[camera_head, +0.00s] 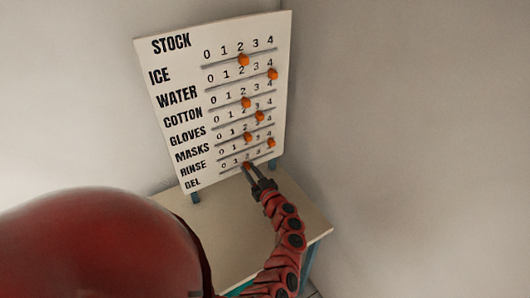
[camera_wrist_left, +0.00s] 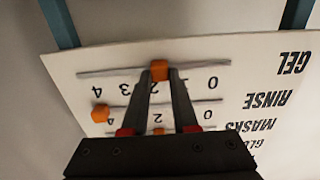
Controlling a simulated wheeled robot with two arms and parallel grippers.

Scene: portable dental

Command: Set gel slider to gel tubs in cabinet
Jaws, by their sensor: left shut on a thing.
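A white stock board (camera_head: 170,80) stands on a table against the wall, with labelled rows of orange sliders. GEL is the bottom row. Its orange gel slider (camera_head: 247,166) is around the 2 mark. It also shows in the left wrist view (camera_wrist_left: 159,70), where the board appears upside down. My left gripper (camera_head: 252,172) is shut on this slider, with a finger on each side of it. The fingers hide part of the gel scale. My right gripper is not in view. No cabinet or gel tubs show.
The rinse slider (camera_head: 271,142) sits just above the gel row, near its 4 end, and shows beside my fingers in the left wrist view (camera_wrist_left: 100,114). Several other sliders are higher up. The tabletop (camera_head: 225,235) before the board is bare. Walls stand behind and right.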

